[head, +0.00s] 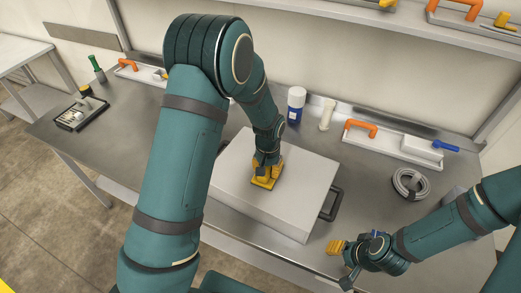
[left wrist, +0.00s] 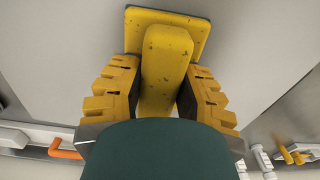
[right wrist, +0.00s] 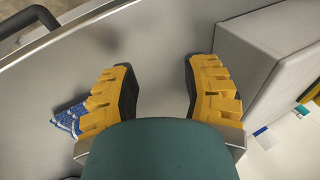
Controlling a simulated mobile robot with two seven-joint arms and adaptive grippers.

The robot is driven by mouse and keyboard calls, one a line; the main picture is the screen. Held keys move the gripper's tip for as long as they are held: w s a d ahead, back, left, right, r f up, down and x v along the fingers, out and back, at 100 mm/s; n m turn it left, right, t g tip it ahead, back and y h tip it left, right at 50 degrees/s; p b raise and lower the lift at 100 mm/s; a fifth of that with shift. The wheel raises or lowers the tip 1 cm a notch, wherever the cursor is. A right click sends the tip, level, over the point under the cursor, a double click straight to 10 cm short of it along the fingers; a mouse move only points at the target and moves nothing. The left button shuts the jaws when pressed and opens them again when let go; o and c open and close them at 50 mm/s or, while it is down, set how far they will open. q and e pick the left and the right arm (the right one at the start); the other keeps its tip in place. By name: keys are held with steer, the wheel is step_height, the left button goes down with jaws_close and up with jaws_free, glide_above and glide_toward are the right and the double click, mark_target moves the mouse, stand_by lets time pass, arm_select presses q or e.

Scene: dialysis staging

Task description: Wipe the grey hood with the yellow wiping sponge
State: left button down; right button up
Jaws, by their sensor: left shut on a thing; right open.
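The grey hood (head: 235,183) is a box with a flat top and a dark handle (head: 331,204) at its right side, standing on the metal bench. My left gripper (head: 268,171) is shut on the sponge's grip block from above. The left wrist view shows the grip block (left wrist: 165,65) between its yellow fingers. My right gripper (right wrist: 158,85) is open and empty, low over the bench's front edge, right of the hood.
Behind the hood stand a blue-and-white bottle (head: 296,105) and a cream bottle (head: 327,114). A white tray with an orange handle (head: 385,145) and a grey coiled hose (head: 411,184) are at the right. A dark tray (head: 80,114) is at the left. A blue-and-white cloth-like thing (right wrist: 68,119) lies beside my right gripper.

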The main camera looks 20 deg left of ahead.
arm_select(q)
steer(key=shift+a+r, duration=0.25)
steer(key=shift+a, duration=0.1)
arm_select(e)
steer(key=shift+a+r, duration=0.25)
arm_select(q)
steer(key=r+p, duration=0.1)
steer(key=r, duration=0.1)
steer(key=r+p, duration=0.1)
steer(key=r, duration=0.1)
steer(key=shift+d+p, duration=0.25)
steer(key=shift+p, duration=0.1)
arm_select(e)
steer(key=v, duration=0.2)
steer(key=shift+s+d+r, duration=0.1)
steer(key=shift+d+r, duration=0.1)
steer(key=shift+r, duration=0.1)
arm_select(q)
steer(key=shift+w+a+r+p, duration=0.1)
steer(key=shift+a+r+p, duration=0.1)
steer(key=shift+r+p, duration=0.45)
steer(key=shift+d+r+p, duration=0.1)
steer(key=shift+r+p, duration=0.45)
steer(key=shift+r, duration=0.65)
arm_select(e)
steer(key=v, duration=0.2)
steer(key=shift+s+a+r, duration=0.1)
steer(key=shift+a+r, duration=0.05)
steer(key=shift+r, duration=0.25)
